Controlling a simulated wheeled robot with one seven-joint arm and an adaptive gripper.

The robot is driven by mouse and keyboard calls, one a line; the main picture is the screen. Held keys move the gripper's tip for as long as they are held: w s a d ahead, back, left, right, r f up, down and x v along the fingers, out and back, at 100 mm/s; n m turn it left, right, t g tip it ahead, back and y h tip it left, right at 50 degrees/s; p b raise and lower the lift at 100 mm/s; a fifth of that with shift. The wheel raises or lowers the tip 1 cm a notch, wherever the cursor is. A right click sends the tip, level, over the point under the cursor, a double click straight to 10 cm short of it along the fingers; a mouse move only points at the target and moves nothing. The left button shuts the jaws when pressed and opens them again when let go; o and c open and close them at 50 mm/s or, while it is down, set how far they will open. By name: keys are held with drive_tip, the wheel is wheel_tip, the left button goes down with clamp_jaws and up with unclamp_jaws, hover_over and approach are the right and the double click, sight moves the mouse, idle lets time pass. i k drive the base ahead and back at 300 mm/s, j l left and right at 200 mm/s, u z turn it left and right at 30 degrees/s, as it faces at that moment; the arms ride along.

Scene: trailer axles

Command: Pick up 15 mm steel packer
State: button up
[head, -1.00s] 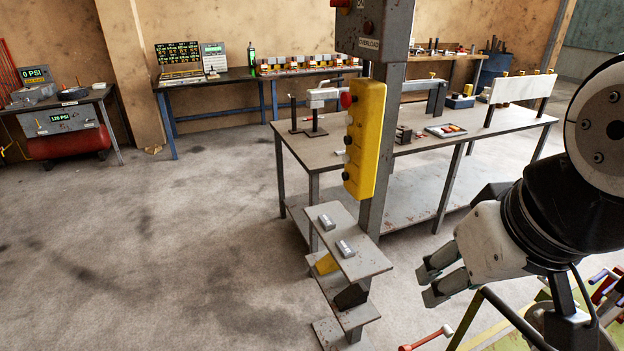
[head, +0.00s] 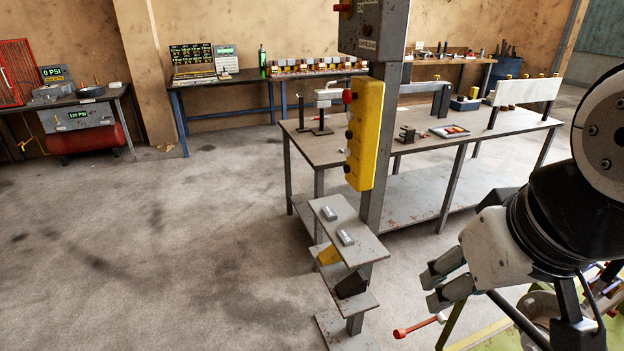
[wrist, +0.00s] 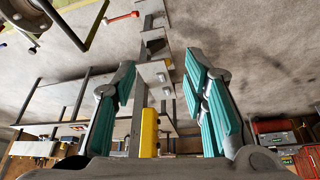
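Two small grey metal blocks lie apart on the top plate of a stepped stand on the post. The far block (head: 330,213) and the near block (head: 346,237) look alike; I cannot read which is the 15 mm steel packer. Both show small in the wrist view, one at the plate's middle (wrist: 161,77) and one nearer the post (wrist: 166,91). My gripper (head: 436,286) is right of the stand, apart from it. In the wrist view its teal-padded fingers (wrist: 160,65) are spread wide with nothing between them.
A grey post with a yellow control box (head: 365,135) rises behind the stand. A long workbench (head: 400,150) stands behind it. A red-ended lever (head: 418,326) and green-framed equipment are below my gripper. The floor (head: 150,240) at left is clear.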

sight(345, 237)
drive_tip(key=i+u, duration=0.45)
drive_tip(key=i, duration=0.5)
